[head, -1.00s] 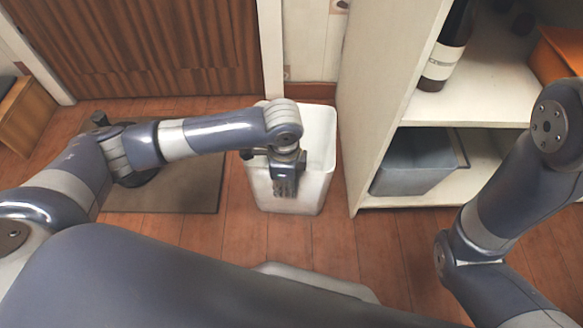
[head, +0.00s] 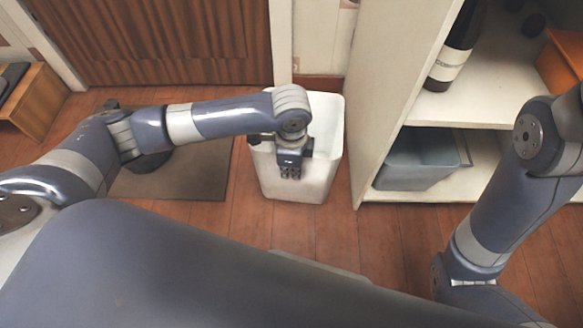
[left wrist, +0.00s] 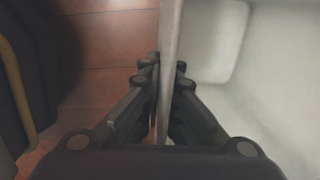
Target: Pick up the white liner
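The white liner (head: 327,138) is an open, tall, bin-shaped container standing upright on the floor beside the shelf unit. My left gripper (head: 290,173) is at its near rim, with the arm reaching over from the left. In the left wrist view, the fingers of my left gripper (left wrist: 168,70) lie on both sides of the liner's thin wall (left wrist: 215,45) and press close against it. The pale inside of the liner fills the right of that view. My right arm shows at the right of the head view, but its gripper is out of view.
A shelf unit (head: 378,95) stands close to the liner's right, holding a dark bottle (head: 452,55) and a grey bin (head: 415,160). A mat (head: 190,177) with a dark object lies to the left. A wooden door (head: 150,40) is behind. Floor in front of the liner is clear.

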